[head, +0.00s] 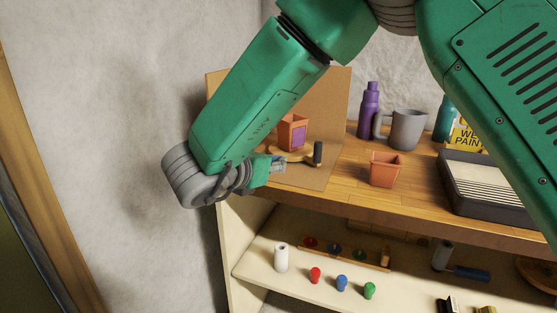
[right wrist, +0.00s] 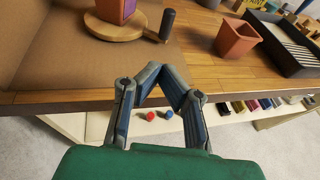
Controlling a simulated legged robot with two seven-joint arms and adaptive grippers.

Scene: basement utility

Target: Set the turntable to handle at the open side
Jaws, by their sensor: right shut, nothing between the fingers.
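The turntable (head: 300,157) is a small round wooden disc with a dark upright handle (head: 318,152) on its right side. It also shows in the right wrist view (right wrist: 108,29), its handle (right wrist: 167,25) pointing right. A terracotta pot with a purple label (head: 292,133) stands on the disc. The turntable sits on a cardboard base with cardboard panels (head: 330,100) behind and at the left; the front and right look open. My right gripper (head: 280,163) is shut and empty, in front of the disc and hiding part of it. In the wrist view its fingertips (right wrist: 160,70) appear apart from the handle. My left gripper is out of view.
A second terracotta pot (head: 385,170) stands right of the cardboard. Behind are a purple bottle (head: 370,110) and a grey mug (head: 407,128); a dark tray (head: 485,185) lies farther right. The shelf below holds small coloured pieces (head: 342,283). Bare wood (head: 355,185) shows between cardboard and pot.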

